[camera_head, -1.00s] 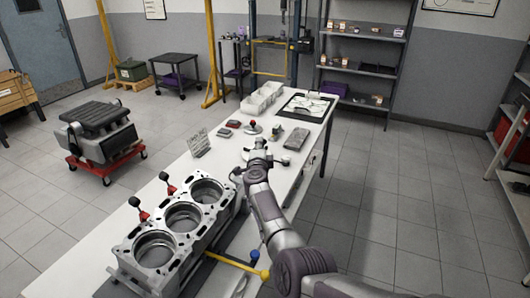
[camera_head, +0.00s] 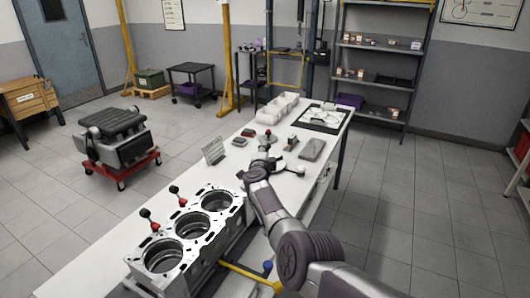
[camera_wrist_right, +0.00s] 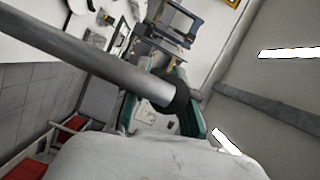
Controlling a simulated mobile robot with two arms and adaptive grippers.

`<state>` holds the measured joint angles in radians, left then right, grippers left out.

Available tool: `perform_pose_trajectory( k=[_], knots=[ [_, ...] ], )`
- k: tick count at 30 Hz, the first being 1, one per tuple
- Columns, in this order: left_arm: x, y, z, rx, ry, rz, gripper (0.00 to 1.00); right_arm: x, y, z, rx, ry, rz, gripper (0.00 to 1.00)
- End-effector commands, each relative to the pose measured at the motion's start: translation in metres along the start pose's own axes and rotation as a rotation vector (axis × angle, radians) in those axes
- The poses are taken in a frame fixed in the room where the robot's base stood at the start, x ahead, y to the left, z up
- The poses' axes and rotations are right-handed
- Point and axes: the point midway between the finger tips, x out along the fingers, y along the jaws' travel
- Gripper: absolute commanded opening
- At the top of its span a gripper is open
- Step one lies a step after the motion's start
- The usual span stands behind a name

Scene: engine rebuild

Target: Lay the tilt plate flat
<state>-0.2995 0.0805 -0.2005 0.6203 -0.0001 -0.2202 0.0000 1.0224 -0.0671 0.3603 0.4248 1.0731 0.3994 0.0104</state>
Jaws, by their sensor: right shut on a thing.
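A grey three-bore engine block (camera_head: 190,236) sits at the near end of the white bench, with a dark base partly visible under it. A small grey lined plate (camera_head: 214,151) stands upright and leaning on the bench behind the block. I cannot tell for certain which part is the tilt plate. My right gripper (camera_head: 262,150) is low over the bench, right of the lined plate and beyond the block. In the right wrist view my gripper (camera_wrist_right: 160,108) is shut on a grey rod (camera_wrist_right: 95,62) with a dark collar. My left gripper is out of view.
Two black-knobbed levers with red bases (camera_head: 155,226) stand along the block's left side. A yellow bar (camera_head: 248,276) juts out at its near right. A grey box (camera_head: 312,149), white bins (camera_head: 278,108) and a dark mat (camera_head: 322,117) lie farther along the bench.

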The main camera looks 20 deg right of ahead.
Motion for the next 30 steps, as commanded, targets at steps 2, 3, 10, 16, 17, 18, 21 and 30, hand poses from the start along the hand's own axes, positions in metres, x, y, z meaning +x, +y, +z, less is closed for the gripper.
perform_pose_trajectory(
  k=[2,3,10,16,17,18,21,30],
  knots=[
    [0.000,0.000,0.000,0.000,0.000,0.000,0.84,0.000,-0.003,0.002,0.001,-0.004,-0.004,0.00],
    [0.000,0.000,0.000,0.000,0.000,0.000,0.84,0.000,-0.003,0.002,0.001,-0.004,-0.004,0.00],
    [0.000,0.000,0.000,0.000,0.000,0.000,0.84,0.000,-0.004,0.002,0.001,-0.005,-0.005,0.36],
    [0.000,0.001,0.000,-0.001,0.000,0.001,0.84,0.000,-0.003,0.002,0.001,-0.005,-0.003,0.49],
    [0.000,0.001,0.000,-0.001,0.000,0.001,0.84,0.000,-0.002,0.002,0.001,-0.005,-0.003,0.49],
    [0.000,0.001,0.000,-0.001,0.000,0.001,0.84,-0.001,-0.002,0.002,0.001,-0.005,-0.002,0.49],
    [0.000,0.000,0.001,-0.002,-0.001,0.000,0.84,-0.001,-0.002,0.002,0.001,-0.004,-0.002,0.49],
    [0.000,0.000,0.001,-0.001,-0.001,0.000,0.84,-0.003,-0.027,-0.001,0.010,-0.004,-0.006,0.49]
  ],
)
